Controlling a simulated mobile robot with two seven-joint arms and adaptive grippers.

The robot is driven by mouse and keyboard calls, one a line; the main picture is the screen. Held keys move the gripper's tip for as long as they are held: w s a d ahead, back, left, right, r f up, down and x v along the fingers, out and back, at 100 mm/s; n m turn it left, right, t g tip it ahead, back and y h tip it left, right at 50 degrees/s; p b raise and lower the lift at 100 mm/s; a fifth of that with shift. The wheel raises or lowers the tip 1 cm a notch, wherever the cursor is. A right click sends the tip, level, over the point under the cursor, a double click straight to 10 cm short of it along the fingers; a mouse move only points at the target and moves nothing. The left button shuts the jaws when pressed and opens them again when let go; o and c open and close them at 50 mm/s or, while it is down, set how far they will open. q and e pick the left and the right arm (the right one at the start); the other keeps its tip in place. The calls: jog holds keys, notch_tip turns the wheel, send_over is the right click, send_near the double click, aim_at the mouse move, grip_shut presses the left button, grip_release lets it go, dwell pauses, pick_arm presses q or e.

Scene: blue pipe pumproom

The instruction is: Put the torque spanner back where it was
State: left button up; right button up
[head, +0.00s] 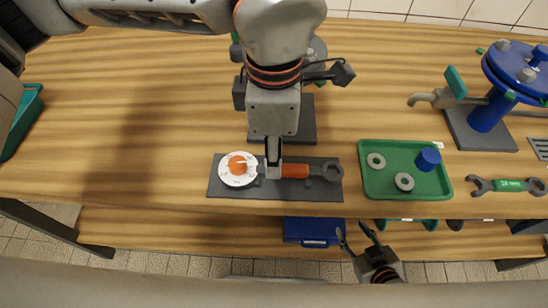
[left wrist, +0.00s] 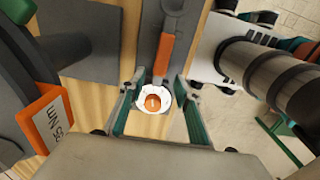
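The torque spanner (head: 295,171) has an orange handle, a grey ring head at the right and a white dial with an orange centre (head: 238,168) at the left. It lies along a dark grey mat (head: 232,192) near the bench's front edge. My left gripper (head: 272,165) points down over the spanner between dial and handle, hiding part of it. In the left wrist view its two teal-padded fingers (left wrist: 160,82) stand apart on either side of the dial and handle end (left wrist: 165,58). My right gripper (head: 358,236) is open and empty, in front of the bench edge.
A green tray (head: 366,188) with two washers and a blue cap stands right of the mat. A green-labelled spanner (head: 508,185) lies farther right, below a blue flanged pipe (head: 490,112). A grey-based fixture (head: 305,130) stands behind the mat.

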pick_arm(q)
notch_tip(320, 180, up, 9)
jog(key=shift+r+p, duration=0.2)
jog(key=shift+p, duration=0.1)
dwell(0.4)
